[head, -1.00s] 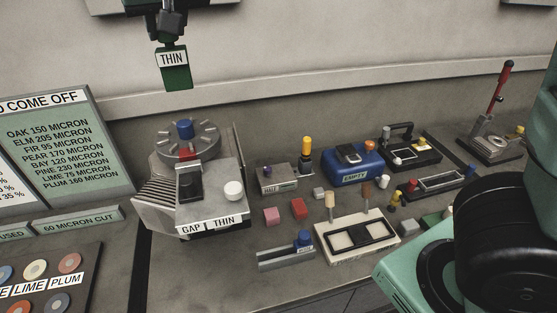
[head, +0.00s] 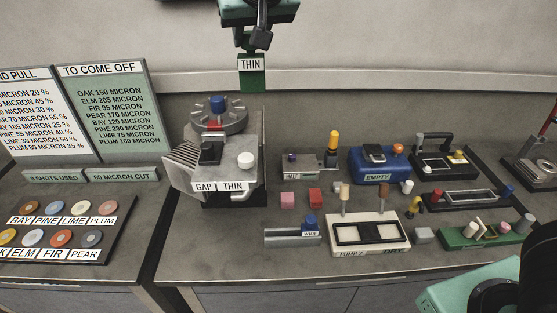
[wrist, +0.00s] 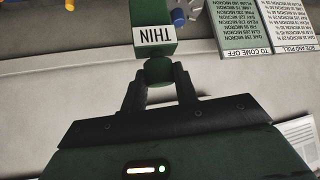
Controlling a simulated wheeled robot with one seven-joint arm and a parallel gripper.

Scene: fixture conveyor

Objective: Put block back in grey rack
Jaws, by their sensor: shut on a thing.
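My gripper (head: 258,42) is shut on the green block (head: 252,81) by its top and holds it up in front of the wall. The block hangs upright, with a white label reading THIN. In the wrist view the block (wrist: 154,14) sits beyond the gripper fingertips (wrist: 158,72), its label upside down. A low grey rack (head: 280,238) lies near the bench front; a blue-knobbed block (head: 309,226) with a small label sits at its right end. The rack's left part looks bare. The held block is well above and behind the rack.
A grey machine (head: 222,165) labelled GAP THIN stands left of the rack, below the held block. Bench front left of the rack is clear.

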